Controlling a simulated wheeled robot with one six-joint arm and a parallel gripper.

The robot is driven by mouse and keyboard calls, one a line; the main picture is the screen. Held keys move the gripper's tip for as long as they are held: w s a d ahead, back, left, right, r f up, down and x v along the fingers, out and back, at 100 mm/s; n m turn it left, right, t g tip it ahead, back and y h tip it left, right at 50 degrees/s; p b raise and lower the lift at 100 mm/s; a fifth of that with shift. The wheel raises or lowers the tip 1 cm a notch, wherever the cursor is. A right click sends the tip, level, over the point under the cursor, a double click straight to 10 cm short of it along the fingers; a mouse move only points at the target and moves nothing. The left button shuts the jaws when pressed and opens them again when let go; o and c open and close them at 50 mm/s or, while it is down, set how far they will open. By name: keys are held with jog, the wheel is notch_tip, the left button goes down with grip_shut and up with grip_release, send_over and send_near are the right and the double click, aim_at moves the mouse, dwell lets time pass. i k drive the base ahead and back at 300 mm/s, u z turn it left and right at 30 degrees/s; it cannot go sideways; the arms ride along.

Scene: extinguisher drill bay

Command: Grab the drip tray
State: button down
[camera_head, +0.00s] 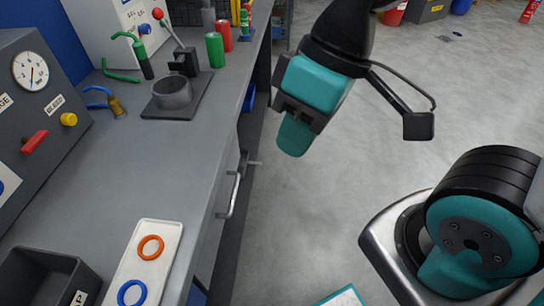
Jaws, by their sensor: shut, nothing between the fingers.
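No thing in view is clearly marked as the drip tray. A shallow white tray (160,240) lies on the grey bench at the near end, with an orange ring (151,247) and a blue ring (132,293) on it. My gripper (294,137) is shut and empty. It points down over the floor, right of the bench's front edge and well apart from the white tray. A teal-edged pale flat thing (343,298) is cut off by the bottom edge, and I cannot tell what it is.
A black bin (68,276) stands left of the white tray. A dark fixture with a round cup (172,93) sits further back on the bench (125,180). A drawer handle (234,193) sticks out at the bench front. The floor (300,215) beside it is mostly clear.

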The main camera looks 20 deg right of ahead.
aim_at(244, 153)
jog(key=z, duration=0.05)
jog(key=k, duration=0.6)
jog(key=z, duration=0.65)
jog(key=i, duration=0.85)
jog(key=z, duration=0.5)
jog(key=i, duration=0.75)
jog(key=u, duration=0.65)
jog(key=i, duration=0.8)
jog(key=u, duration=0.6)
